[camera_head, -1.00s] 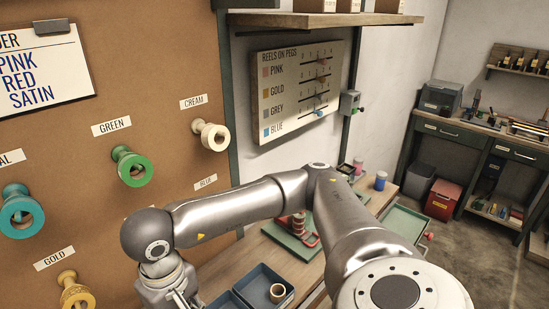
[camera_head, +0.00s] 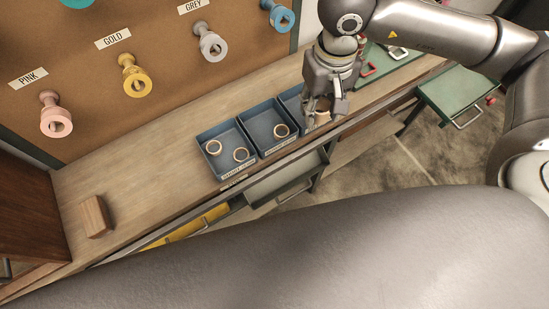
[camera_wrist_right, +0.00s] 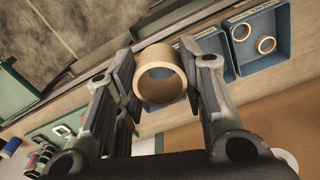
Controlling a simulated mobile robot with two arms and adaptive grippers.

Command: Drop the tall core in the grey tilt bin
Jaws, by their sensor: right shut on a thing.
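A tan hollow core (camera_wrist_right: 160,78) is held between the two fingers of my right gripper (camera_wrist_right: 163,85) in the right wrist view. In the head view the right gripper (camera_head: 322,108) is over the front edge of the bench by the rightmost blue tray, and only part of the core (camera_head: 322,118) shows. The grey tilt bin (camera_head: 285,181) hangs open under the bench edge, below and left of the gripper. Its inside is only partly visible. My left gripper is out of view.
Blue trays (camera_head: 226,171) on the bench (camera_head: 150,160) hold several short tan cores (camera_head: 241,155). A yellow bin front (camera_head: 187,230) is left of the grey bin, and a green tray (camera_head: 462,92) is at right. A wooden block (camera_head: 95,216) lies at left.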

